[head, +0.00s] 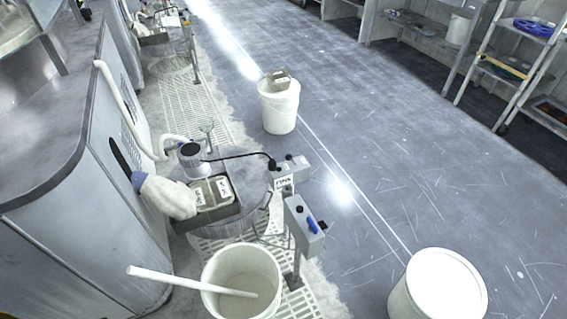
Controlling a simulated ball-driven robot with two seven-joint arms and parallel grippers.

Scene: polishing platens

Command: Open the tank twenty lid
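A low grey round tank (254,187) stands left of centre beside the metal cabinet. On its top lies a pale rectangular plate with two small white labels (212,192); I cannot tell whether this is the tank twenty lid. A small sign (284,184) on the post beside the tank has dark lettering too small to read surely, so no number twenty can be confirmed. A dark-topped cylindrical fitting (190,152) stands at the tank's back edge. Neither of my grippers shows in the head view.
An open white bucket (213,290) with a white stick stands in front. A lidded white bucket (440,287) is at lower right, another bucket (279,110) farther back. A grey control box (303,226) is beside the tank.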

